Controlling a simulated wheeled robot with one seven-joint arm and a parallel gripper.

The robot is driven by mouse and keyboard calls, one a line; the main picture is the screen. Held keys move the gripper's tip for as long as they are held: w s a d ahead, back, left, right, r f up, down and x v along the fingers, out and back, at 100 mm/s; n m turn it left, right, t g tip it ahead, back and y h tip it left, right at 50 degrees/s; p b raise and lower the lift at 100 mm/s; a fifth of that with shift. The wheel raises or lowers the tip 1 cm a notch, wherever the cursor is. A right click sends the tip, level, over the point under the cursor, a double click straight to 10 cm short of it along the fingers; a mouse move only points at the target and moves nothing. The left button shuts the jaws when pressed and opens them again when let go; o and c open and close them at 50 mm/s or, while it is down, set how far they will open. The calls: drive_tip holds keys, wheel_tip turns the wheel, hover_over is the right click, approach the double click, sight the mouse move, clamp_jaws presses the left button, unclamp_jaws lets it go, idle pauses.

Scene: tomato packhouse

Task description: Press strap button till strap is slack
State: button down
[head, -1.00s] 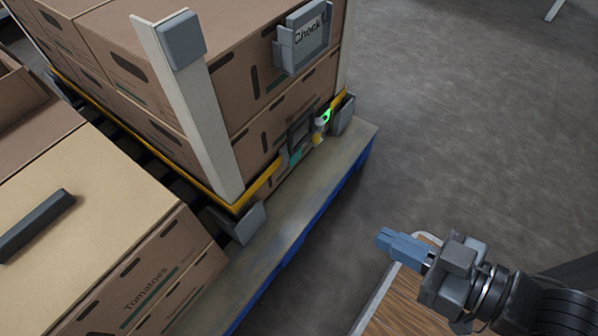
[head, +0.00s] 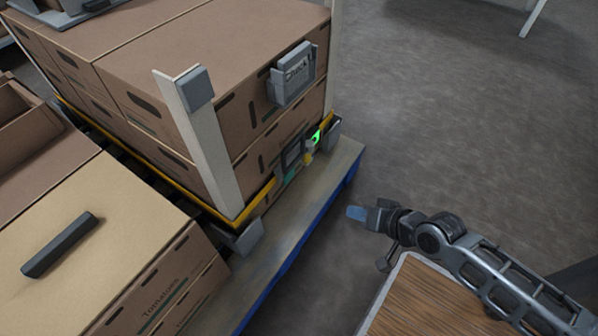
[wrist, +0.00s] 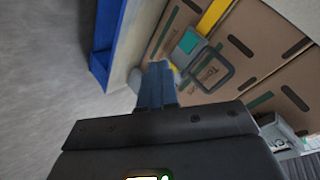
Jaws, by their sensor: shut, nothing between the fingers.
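The yellow strap (head: 258,197) runs around the lower part of the stacked tomato boxes on the pallet. On its right end sits the buckle with a grey frame (head: 292,156), a teal patch and a bright green part (head: 316,136). The wrist view shows the strap (wrist: 213,16) and the buckle's grey loop (wrist: 214,72) beside a teal patch (wrist: 189,41). My gripper (head: 356,212) is shut and empty, right of the pallet and apart from the buckle. In the wrist view its blue fingers (wrist: 157,84) point toward the buckle area and hide part of it.
A pale corner post (head: 204,145) stands at the near box corner. A grey holder marked Check (head: 292,74) hangs on the upper box. The pallet (head: 300,226) has a bare ledge and blue side. A wooden-topped table (head: 425,300) is at lower right. Grey floor is open at right.

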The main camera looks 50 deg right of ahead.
drive_tip(key=w+d+m+y+p, duration=0.2)
drive_tip(key=w+d+m+p, duration=0.1)
drive_tip(key=w+m, duration=0.3)
drive_tip(key=w+d, duration=0.1)
drive_tip(key=w, duration=0.1)
drive_tip(key=shift+w+d, duration=0.25)
drive_tip(key=shift+w, duration=0.1)
drive_tip(key=shift+w+f, duration=0.1)
drive_tip(key=shift+f, duration=0.05)
drive_tip(key=b, duration=0.5)
approach(290, 178)
drive_tip(key=shift+x, duration=3.1)
drive_tip(key=shift+d, duration=0.1)
